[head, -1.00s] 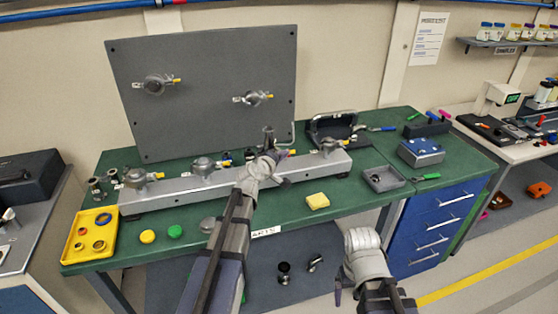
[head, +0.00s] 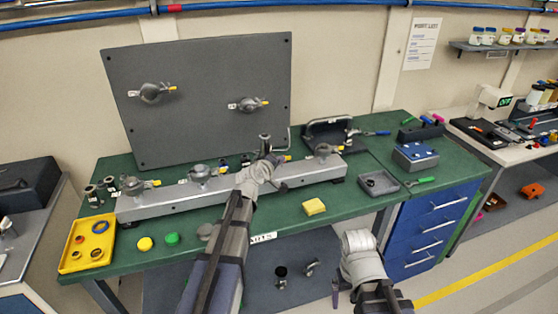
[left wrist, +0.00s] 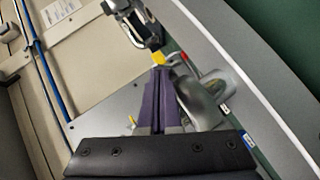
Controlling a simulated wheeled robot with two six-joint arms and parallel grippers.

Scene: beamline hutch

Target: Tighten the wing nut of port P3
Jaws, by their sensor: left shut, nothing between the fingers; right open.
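The rail (head: 235,182) on the green bench carries several clamped ports: one at left (head: 133,186), one left of centre (head: 200,174), one at right (head: 323,150), and one near the middle largely covered by my left gripper. Port labels are too small to read, so I cannot tell which is P3. In the left wrist view my left gripper (left wrist: 160,74) is shut and empty, its tips close to a yellow-ended part (left wrist: 158,58) beside a rounded metal clamp (left wrist: 212,98); contact is unclear. My right gripper (head: 337,289) is low in front of the bench, open, fingers mostly hidden.
A grey panel (head: 200,60) with two more clamped ports stands behind the rail. A yellow tray (head: 70,262), yellow and green caps, a yellow block (head: 314,207) and a grey tray (head: 378,194) lie on the bench. The front right of the bench is fairly clear.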

